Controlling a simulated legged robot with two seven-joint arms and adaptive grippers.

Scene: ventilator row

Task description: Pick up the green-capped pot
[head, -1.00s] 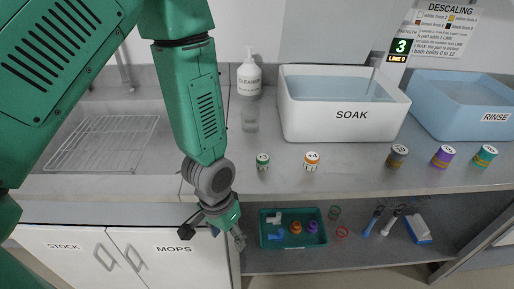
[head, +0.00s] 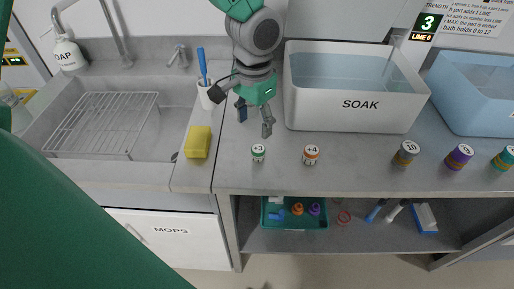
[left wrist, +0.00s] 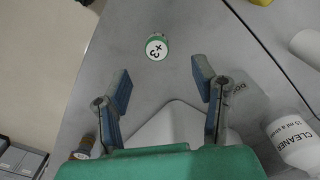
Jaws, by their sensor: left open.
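The green-capped pot (head: 258,152) is a small white pot marked +3. It stands upright near the front edge of the steel counter, left of the orange-capped pot (head: 311,154) marked +4. My left gripper (head: 256,116) hangs over the counter just behind the green-capped pot. In the left wrist view the pot (left wrist: 157,47) lies beyond the fingertips, apart from them. The two fingers of the left gripper (left wrist: 162,80) are spread wide with nothing between them. My right gripper is not in view.
The white SOAK tub (head: 350,118) stands right of the gripper. A yellow sponge (head: 198,142) and a cup with a blue brush (head: 206,95) are to the left. Pots marked 10 (head: 406,153) and purple (head: 459,156) stand farther right. The cleaner bottle (left wrist: 293,140) is close in the wrist view.

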